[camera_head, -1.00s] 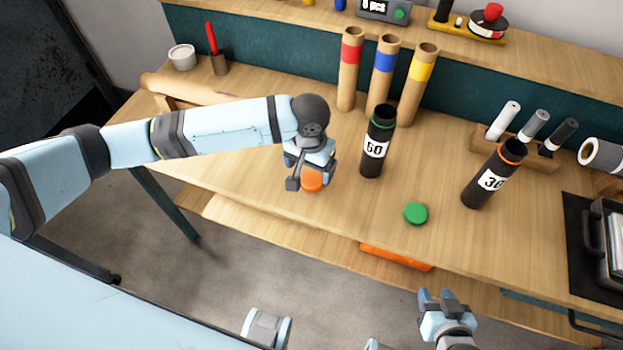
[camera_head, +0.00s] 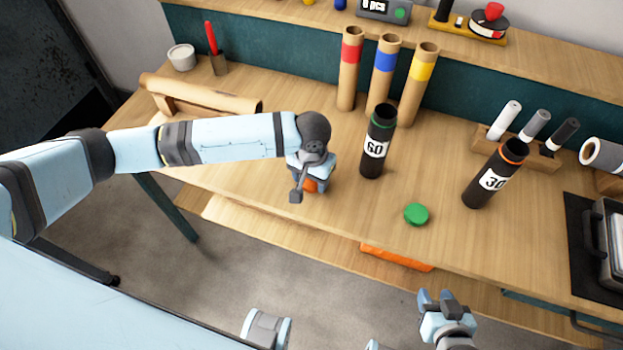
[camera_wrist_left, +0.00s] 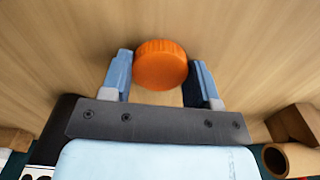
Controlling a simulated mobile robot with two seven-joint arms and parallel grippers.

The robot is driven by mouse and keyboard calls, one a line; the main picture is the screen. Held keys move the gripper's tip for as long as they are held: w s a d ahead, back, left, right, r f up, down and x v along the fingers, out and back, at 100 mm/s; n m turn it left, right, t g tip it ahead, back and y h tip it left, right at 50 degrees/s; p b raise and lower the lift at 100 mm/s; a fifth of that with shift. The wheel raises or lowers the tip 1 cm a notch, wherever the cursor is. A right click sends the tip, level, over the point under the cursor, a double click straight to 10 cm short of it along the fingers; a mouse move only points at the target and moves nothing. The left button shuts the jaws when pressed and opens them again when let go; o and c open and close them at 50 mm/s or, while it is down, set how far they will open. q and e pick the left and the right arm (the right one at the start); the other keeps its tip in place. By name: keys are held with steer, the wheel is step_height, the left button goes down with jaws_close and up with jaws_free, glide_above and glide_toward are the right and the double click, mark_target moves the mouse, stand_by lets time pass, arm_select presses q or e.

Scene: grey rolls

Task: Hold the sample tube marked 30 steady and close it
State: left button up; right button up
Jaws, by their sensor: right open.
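The black tube marked 30 (camera_head: 480,192), with an orange ring at its open top, stands uncapped at the right of the table. An orange cap (camera_head: 309,186) lies on the table left of the tube marked 60, partly hidden by my left gripper (camera_head: 313,181). In the left wrist view, the orange cap (camera_wrist_left: 160,65) sits between the spread fingers of my left gripper (camera_wrist_left: 163,75), close to the left finger. A gap shows by the right finger, so it is open. My right gripper (camera_head: 440,298) is open and empty, in front of the table edge.
A black tube marked 60 (camera_head: 374,155) with a green ring stands between cap and tube 30. A green cap (camera_head: 416,214) lies near the front edge. A marker rack (camera_head: 542,158) stands behind tube 30, and cardboard tubes (camera_head: 383,75) stand at the back.

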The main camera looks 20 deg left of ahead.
stand_by(0.3)
arm_select(q)
step_height(320, 180, up, 20)
steer(key=p, duration=0.2)
stand_by(0.5)
steer(key=w+a+n, duration=0.1)
steer(key=w+a, duration=0.8)
steer(key=shift+a+f+n, duration=0.15)
steer(key=shift+a+n, duration=0.25)
steer(key=shift+s, duration=0.15)
